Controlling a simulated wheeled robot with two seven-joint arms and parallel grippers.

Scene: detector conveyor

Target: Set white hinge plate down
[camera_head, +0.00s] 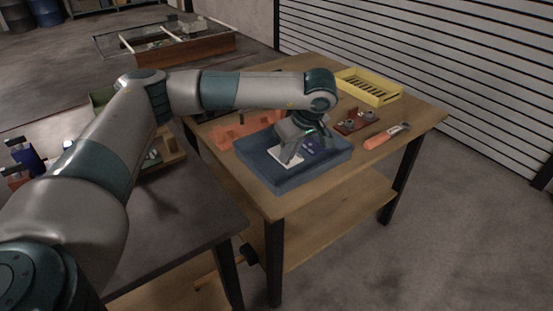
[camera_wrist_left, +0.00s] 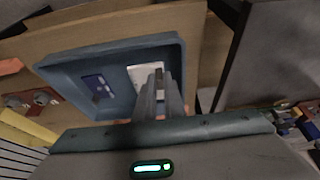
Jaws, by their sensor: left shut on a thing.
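The white hinge plate (camera_head: 291,158) is a small flat white piece at the blue tray (camera_head: 276,178) on the wooden table. My left gripper (camera_head: 290,152) reaches down over the tray and is shut on the plate. In the left wrist view the white hinge plate (camera_wrist_left: 146,74) lies partly behind the fingers (camera_wrist_left: 160,85), inside the outline of the blue tray (camera_wrist_left: 75,61). I cannot tell whether the plate touches the tray floor. A blue-purple piece (camera_wrist_left: 98,88) lies in the tray beside it. My right gripper is not in view.
A yellow slotted tray (camera_head: 369,90), a red-brown board with metal parts (camera_head: 355,121) and an orange-handled tool (camera_head: 386,137) lie on the wooden table (camera_head: 425,116). An orange rack (camera_head: 232,131) sits behind the blue tray. A dark-topped table (camera_head: 190,215) stands at the left.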

